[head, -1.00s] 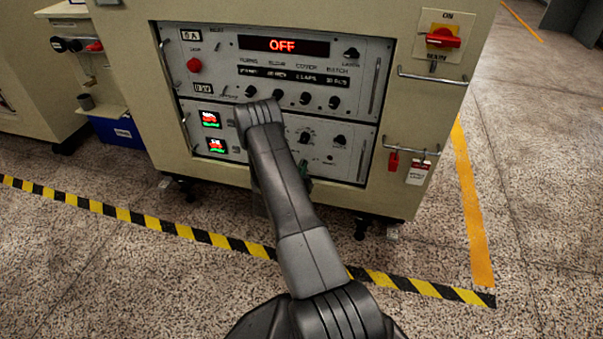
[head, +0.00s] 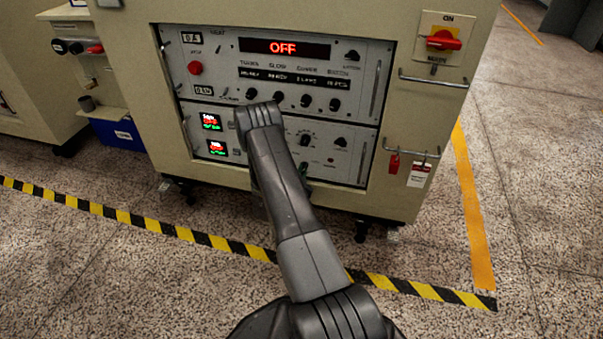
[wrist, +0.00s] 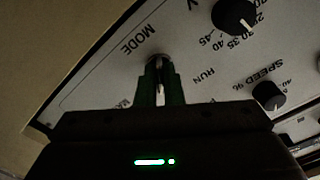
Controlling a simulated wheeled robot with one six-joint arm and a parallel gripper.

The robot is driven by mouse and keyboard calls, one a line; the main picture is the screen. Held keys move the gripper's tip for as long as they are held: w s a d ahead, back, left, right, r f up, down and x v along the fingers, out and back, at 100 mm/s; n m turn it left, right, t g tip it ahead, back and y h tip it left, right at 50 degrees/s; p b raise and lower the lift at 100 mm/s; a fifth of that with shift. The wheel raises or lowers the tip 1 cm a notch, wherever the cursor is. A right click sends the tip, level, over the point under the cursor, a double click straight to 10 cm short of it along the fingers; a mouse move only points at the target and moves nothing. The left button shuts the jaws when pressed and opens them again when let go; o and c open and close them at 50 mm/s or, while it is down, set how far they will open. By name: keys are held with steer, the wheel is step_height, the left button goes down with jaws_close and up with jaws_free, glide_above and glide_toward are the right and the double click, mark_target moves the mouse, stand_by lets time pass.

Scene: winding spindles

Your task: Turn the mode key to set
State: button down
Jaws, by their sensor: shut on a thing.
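The mode key (wrist: 159,64) is a small metal key in the switch beside the printed MODE label, on the pale panel (wrist: 95,80). My gripper (wrist: 160,86) is shut on it, with one dark green finger on each side of the key. The RUN label (wrist: 203,76) is to the right of the key. Another label at the left is partly covered by my gripper, so I cannot read it. In the head view my arm hides the key and most of my gripper; the lower control unit (head: 345,142) is behind it.
A black knob (wrist: 233,14) and the SPEED knob (wrist: 268,95) are right of the key. In the head view, the upper display (head: 284,48) reads OFF, a red emergency button (head: 195,68) is at left, and a red rotary switch (head: 443,41) is at right. Handles (head: 411,150) stick out.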

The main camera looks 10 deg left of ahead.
steer(key=shift+m, duration=1)
steer(key=c, duration=1.6)
jaws_free()
steer(key=shift+o, duration=0.2)
steer(key=s+p, duration=0.4)
steer(key=s, duration=0.9)
steer(key=shift+s+a, duration=0.2)
steer(key=shift+s, duration=0.2)
